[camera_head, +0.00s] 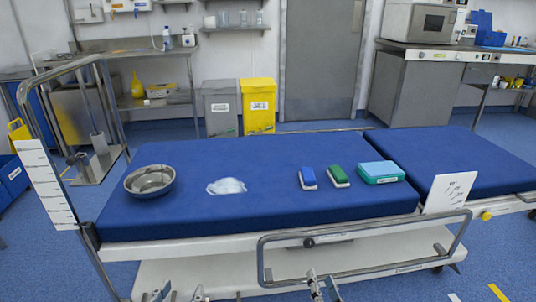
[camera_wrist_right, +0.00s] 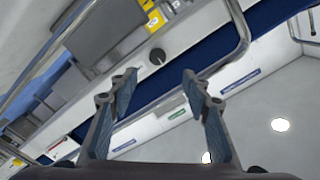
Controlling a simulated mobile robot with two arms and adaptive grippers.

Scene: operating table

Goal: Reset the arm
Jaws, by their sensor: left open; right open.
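My left gripper (camera_head: 178,294) shows only its tips at the bottom edge of the head view, in front of the operating table (camera_head: 250,212). My right gripper (camera_head: 322,287) is also at the bottom edge, near the table's side rail. In the right wrist view my right gripper (camera_wrist_right: 158,82) has its two fingers wide apart with nothing between them. Both grippers are open and empty, apart from the objects on the table. The arms themselves are mostly out of view.
On the blue mattress lie a metal bowl (camera_head: 150,181), a white crumpled cloth (camera_head: 227,187), a blue block (camera_head: 308,178), a green block (camera_head: 338,175) and a teal box (camera_head: 380,172). A metal side rail (camera_head: 365,230) runs along the near edge. Bins (camera_head: 258,106) stand behind.

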